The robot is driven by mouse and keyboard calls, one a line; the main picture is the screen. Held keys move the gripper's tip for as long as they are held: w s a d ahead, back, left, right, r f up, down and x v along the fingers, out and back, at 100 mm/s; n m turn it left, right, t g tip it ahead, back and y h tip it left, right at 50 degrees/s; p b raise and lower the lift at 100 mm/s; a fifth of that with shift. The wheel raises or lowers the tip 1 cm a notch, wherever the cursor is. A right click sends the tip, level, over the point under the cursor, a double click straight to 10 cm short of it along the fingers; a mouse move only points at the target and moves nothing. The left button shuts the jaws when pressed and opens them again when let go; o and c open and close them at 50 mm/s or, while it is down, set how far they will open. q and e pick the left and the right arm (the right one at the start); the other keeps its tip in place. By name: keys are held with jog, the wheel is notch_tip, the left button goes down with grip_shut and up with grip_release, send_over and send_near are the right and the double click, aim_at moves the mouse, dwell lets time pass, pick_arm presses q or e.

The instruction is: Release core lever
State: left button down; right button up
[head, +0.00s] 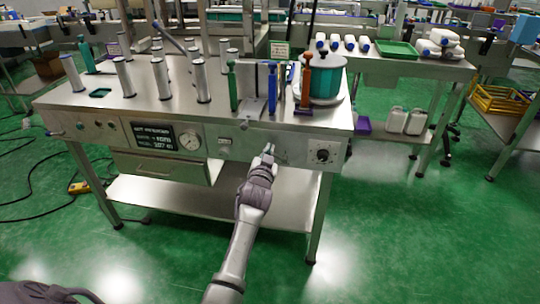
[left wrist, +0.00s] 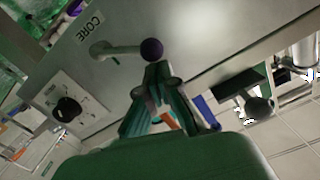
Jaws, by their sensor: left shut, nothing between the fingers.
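The core lever (left wrist: 122,50) shows in the left wrist view as a pale metal arm ending in a dark round knob (left wrist: 152,49). It stands out from the grey front panel beside a label (left wrist: 90,26) reading CORE. My left gripper (left wrist: 156,76) is shut and empty, its fingertips right at the knob; I cannot tell whether they touch it. In the head view my left gripper (head: 268,151) is at the machine's front panel, left of a black dial, and hides most of the lever. My right gripper is not in view.
The steel machine table (head: 130,108) carries metal posts, green, blue and orange upright tools, and a teal drum (head: 325,77). A pressure gauge (head: 190,142) and the black dial (head: 322,154) sit on the front panel. The green floor at front right is clear.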

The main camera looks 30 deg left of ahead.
pick_arm(q)
jog(key=shift+s+a+f+n+p, duration=0.1)
jog(key=shift+a+f+n+p, duration=0.2)
jog(key=shift+f+n, duration=0.5)
jog(key=shift+s+a+f+n+p, duration=0.15)
jog(key=shift+a+f+n, duration=0.2)
jog(key=shift+n, duration=0.85)
jog(key=shift+a+f+n+p, duration=0.25)
jog(key=shift+a+f+n, duration=0.2)
jog(key=shift+n, duration=0.55)
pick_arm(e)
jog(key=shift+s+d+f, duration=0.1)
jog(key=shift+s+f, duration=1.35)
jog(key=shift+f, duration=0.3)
pick_arm(q)
jog(key=shift+f, duration=0.1)
jog(key=v, duration=1.2)
jog(key=shift+a, duration=0.1)
